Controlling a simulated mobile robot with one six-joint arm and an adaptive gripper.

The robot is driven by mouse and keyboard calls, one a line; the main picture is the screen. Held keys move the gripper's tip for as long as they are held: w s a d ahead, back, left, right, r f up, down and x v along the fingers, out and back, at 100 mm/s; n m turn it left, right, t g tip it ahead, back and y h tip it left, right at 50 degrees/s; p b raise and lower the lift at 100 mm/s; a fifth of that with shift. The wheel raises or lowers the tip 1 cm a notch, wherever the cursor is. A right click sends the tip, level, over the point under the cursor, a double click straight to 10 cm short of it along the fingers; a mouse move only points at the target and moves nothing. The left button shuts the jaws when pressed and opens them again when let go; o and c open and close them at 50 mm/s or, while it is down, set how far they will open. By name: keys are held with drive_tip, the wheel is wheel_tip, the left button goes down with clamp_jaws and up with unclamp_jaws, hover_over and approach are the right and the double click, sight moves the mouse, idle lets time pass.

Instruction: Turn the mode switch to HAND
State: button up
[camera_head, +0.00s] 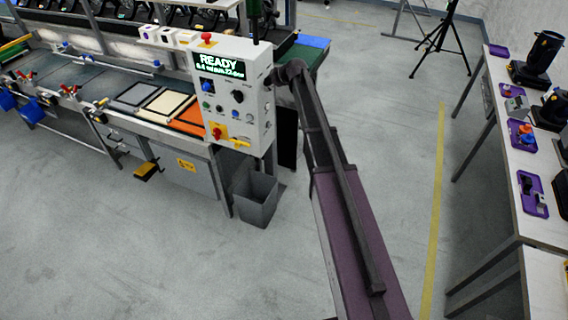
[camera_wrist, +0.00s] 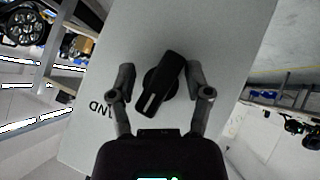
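The mode switch is a black rotary knob (camera_wrist: 168,72) on a pale panel face (camera_wrist: 215,40) in the wrist view. A white line on it points down and slightly left. An upside-down label (camera_wrist: 101,108) ending in "ND" is left of the knob, partly hidden by a finger. My gripper (camera_wrist: 160,79) is open, with one finger on each side of the knob; I see gaps, and contact is not clear. In the head view my arm's end reaches the right side of the control box (camera_head: 262,128), whose display reads READY. The fingers and this knob are hidden there.
The box front has another black knob (camera_head: 238,96), buttons and a red-yellow switch (camera_head: 217,132). A grey bin (camera_head: 256,198) stands below. A bench (camera_head: 508,150) with black lamp cans and purple trays is at right. The floor between is clear.

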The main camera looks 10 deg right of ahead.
drive_tip(key=shift+n+t+h+b, duration=0.55)
drive_tip(key=shift+t+b, duration=0.3)
drive_tip(key=shift+t, duration=0.25)
drive_tip(key=p+v, duration=0.8)
drive_tip(key=v, duration=0.6)
drive_tip(key=s+a+f+m+g+b, duration=0.2)
drive_tip(key=s+f+m+g+b, duration=0.1)
drive_tip(key=s+f+b, duration=0.4)
drive_tip(key=s+a+f+m+g+h+b, duration=0.1)
drive_tip(key=s+a+f+m+g+b, duration=0.2)
drive_tip(key=s+f+b, duration=0.4)
drive_tip(key=s+f+m, duration=0.1)
drive_tip(key=s+f, duration=0.4)
drive_tip(key=f, duration=0.2)
drive_tip(key=shift+s+g, duration=0.15)
drive_tip(key=shift+g, duration=0.15)
drive_tip(key=shift+a, duration=0.1)
drive_tip(key=s+f+m+g+h, duration=0.1)
drive_tip(key=s+m+g+h, duration=0.2)
drive_tip(key=s+m, duration=0.4)
drive_tip(key=s+d+g, duration=0.1)
drive_tip(key=s, duration=0.7)
drive_tip(key=shift+s+f, duration=0.15)
drive_tip(key=shift+f, duration=0.2)
